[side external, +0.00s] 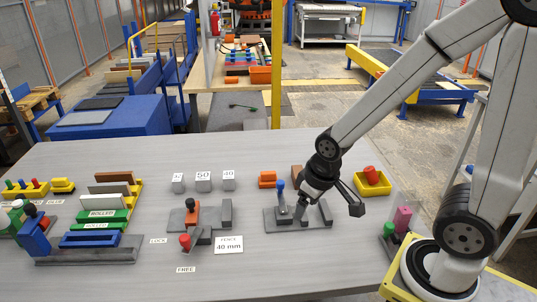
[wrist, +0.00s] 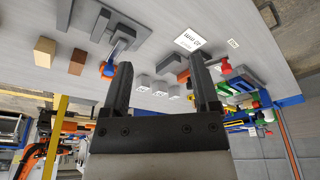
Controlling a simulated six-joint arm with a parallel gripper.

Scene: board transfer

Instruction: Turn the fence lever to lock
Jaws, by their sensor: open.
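The fence lever has a red knob (side external: 185,241) and stands beside the grey fence fixture (side external: 205,236), near the FREE label (side external: 186,269). The LOCK label (side external: 158,240) lies further left. The red knob (wrist: 225,67) also shows small in the wrist view, right of the right finger. A sign reading FENCE 40 mm (side external: 229,245) lies right of the lever. My gripper (side external: 328,208) is open and empty, well to the right of the lever, over the blue-knobbed fixture. Both fingers (wrist: 160,75) show apart in the wrist view.
The blue-knobbed grey fixture (side external: 281,196) stands close to my gripper. A yellow tray (side external: 372,187) with a red piece is to its right. Several grey number blocks (side external: 203,181) stand behind. A rack of boards (side external: 108,208) is at left. The front table area is clear.

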